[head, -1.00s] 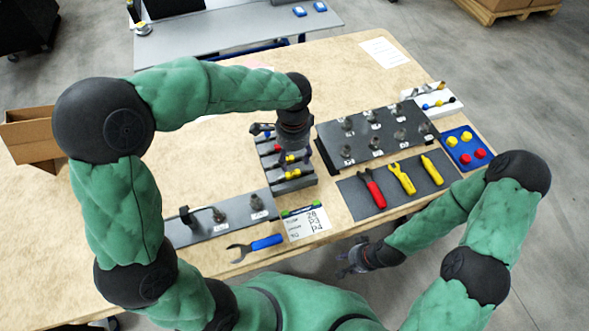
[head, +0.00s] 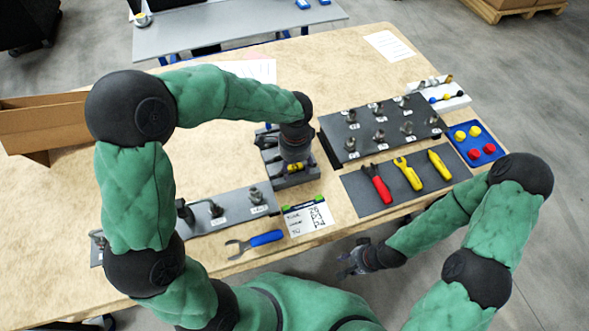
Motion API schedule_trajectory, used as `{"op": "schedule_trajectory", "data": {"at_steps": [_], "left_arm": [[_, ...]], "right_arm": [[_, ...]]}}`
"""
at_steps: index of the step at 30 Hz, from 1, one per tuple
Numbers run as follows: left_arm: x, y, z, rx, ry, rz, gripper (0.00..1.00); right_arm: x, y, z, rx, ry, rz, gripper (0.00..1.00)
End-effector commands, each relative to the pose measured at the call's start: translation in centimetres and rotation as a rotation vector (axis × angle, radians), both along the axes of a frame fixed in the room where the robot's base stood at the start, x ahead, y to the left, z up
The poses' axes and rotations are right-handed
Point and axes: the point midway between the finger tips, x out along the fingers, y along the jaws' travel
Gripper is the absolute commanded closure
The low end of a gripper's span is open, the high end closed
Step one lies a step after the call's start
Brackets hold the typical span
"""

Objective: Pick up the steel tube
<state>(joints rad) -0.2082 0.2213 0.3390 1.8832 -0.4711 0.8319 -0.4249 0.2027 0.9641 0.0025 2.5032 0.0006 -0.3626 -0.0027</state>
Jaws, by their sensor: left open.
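A dark stepped rack (head: 271,157) stands on the middle of the wooden table and holds small parts; yellow shows on one of them at its front. My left gripper (head: 292,164) is over this rack, pointing down, open, and hides much of what lies in it. I cannot make out a steel tube there for certain. Several steel fittings stand on the dark plate (head: 366,155) to the right and on the front-left plate (head: 235,213). My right gripper (head: 349,262) hangs in front of the table edge, away from the parts; its jaw opening is unclear.
A dark mat (head: 414,198) holds red, yellow and yellow-bodied tools. A blue tray (head: 491,154) has red and yellow caps. A blue-handled wrench (head: 265,238) and a labelled card (head: 308,218) lie at the front. A cardboard box (head: 42,120) stands left. The back of the table is mostly clear.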

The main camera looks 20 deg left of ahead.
Motion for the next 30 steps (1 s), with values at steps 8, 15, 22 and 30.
{"op": "schedule_trajectory", "data": {"at_steps": [8,15,22,30], "left_arm": [[0.0,0.0,0.1,-0.001,-0.001,0.000,1.00],[0.0,0.0,0.1,-0.001,-0.001,0.000,1.00],[0.0,0.0,0.5,-0.001,-0.001,0.000,1.00],[0.1,0.0,3.2,-0.001,-0.003,0.001,1.00]], "right_arm": [[0.0,0.0,0.1,0.000,0.000,0.000,0.60],[0.0,0.0,0.1,0.000,0.000,0.000,0.60],[0.0,0.0,0.3,0.000,0.000,0.000,0.60],[0.0,0.0,2.0,0.000,0.000,0.000,0.60]]}}
